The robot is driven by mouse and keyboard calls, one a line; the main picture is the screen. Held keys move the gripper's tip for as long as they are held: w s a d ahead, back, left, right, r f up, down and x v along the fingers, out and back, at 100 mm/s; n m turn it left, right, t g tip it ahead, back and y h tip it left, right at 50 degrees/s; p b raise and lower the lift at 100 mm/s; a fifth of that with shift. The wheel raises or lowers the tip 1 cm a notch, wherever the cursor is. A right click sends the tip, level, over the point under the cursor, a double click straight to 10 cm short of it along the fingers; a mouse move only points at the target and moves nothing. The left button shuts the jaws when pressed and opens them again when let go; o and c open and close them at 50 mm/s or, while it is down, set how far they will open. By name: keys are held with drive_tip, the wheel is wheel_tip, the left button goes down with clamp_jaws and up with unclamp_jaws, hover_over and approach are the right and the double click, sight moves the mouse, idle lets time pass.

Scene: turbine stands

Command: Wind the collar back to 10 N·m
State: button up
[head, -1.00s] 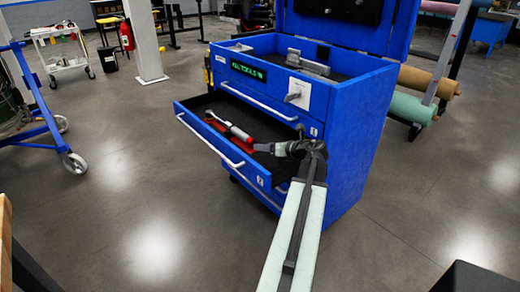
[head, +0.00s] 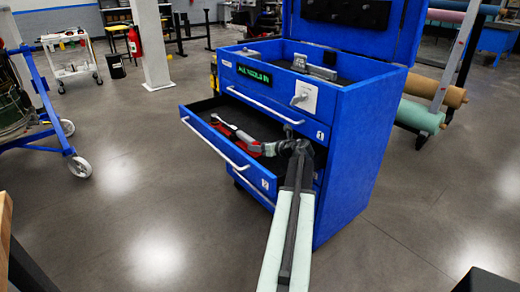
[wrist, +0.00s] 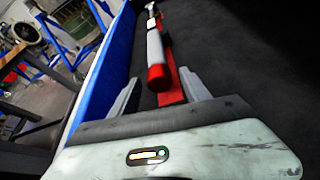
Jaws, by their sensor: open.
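A torque wrench (wrist: 155,47) lies in a red holder (wrist: 173,82) in the open drawer (head: 262,182) of a blue tool chest. Its grey handle and red end (wrist: 158,77) point toward my gripper (wrist: 159,95) in the wrist view. The fingers are open, one on each side of the red end, with gaps visible on both sides. In the head view the wrench (head: 223,126) is partly visible, and my gripper (head: 268,149) reaches in over the drawer from the right. The scale marks on the collar are too small to read.
The blue chest (head: 345,145) has a lit green sign (head: 254,75) on its front. The blue drawer wall (wrist: 112,67) runs close along the left in the wrist view. Dark drawer floor (wrist: 245,50) is clear on the right. Open concrete floor surrounds the chest.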

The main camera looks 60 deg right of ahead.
clamp_jaws()
drive_tip(key=shift+d+f+m+t+y+b, duration=0.15)
drive_tip(key=shift+m+y+b, duration=0.15)
drive_tip(key=shift+m, duration=0.2)
drive_tip(key=shift+d+f+m+t+y+b, duration=0.15)
drive_tip(key=shift+m+y+b, duration=0.15)
drive_tip(key=shift+m, duration=0.2)
drive_tip(key=shift+m+y+b, duration=0.3)
drive_tip(key=shift+m, duration=0.2)
drive_tip(key=shift+a+r+m+t+y, duration=0.2)
drive_tip(key=shift+m+t+y, duration=0.1)
drive_tip(key=shift+m+t, duration=0.15)
unclamp_jaws()
drive_tip(key=shift+s+r, duration=0.1)
drive_tip(key=shift+s, duration=0.05)
